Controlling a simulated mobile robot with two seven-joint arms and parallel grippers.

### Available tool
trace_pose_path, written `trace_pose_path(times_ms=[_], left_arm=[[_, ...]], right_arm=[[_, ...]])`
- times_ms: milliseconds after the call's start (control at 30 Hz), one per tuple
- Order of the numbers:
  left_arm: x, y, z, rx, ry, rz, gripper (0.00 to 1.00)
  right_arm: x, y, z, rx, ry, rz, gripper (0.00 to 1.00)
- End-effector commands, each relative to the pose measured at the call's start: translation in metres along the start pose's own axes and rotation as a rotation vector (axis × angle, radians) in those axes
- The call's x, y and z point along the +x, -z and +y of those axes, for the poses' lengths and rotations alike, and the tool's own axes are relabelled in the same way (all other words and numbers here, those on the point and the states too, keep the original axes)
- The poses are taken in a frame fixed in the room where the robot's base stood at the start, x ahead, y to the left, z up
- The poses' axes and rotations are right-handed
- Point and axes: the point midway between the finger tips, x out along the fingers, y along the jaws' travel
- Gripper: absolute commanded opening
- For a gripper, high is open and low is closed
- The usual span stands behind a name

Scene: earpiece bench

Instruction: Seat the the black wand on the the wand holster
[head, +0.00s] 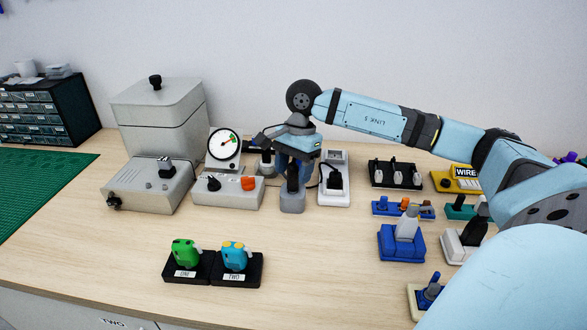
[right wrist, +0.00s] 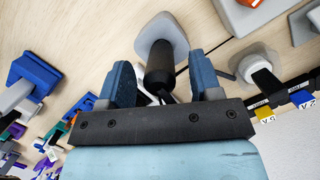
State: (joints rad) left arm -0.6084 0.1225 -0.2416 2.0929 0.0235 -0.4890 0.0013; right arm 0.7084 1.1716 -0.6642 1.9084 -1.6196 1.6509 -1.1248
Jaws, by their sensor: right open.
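The black wand (head: 292,178) stands upright in a grey base, which looks like the wand holster (head: 292,203), at the back middle of the bench. In the right wrist view the wand (right wrist: 159,66) rises from the pale grey holster (right wrist: 160,30). My right gripper (head: 290,160) points down over the wand. Its two blue fingers (right wrist: 163,80) are open, one on each side of the wand's upper part, with gaps visible. The wand's top is partly hidden by the gripper in the head view. My left gripper is out of view.
A power strip (head: 334,185) with a plug is close on the right. A grey box with an orange switch (head: 232,190) and a round gauge (head: 224,144) are on the left. Green and teal earpieces (head: 235,256) sit in front. The front middle bench is clear.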

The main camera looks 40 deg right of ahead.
Motion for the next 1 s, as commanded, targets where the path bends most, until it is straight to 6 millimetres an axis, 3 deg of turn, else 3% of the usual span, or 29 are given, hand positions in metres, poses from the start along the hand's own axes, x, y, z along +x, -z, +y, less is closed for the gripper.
trace_pose_path(times_ms=[400,600,800,1000], left_arm=[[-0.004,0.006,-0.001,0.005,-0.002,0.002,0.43],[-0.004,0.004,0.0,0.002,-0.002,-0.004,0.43],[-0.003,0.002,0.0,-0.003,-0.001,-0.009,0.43],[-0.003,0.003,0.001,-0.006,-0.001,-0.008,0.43]], right_arm=[[-0.09,0.0,-0.001,0.0,0.005,0.0,0.58],[-0.124,0.0,-0.001,0.0,0.003,-0.001,0.58],[-0.137,0.0,0.0,0.0,0.0,0.0,0.58],[-0.138,0.0,0.0,0.0,0.0,0.0,0.58]])
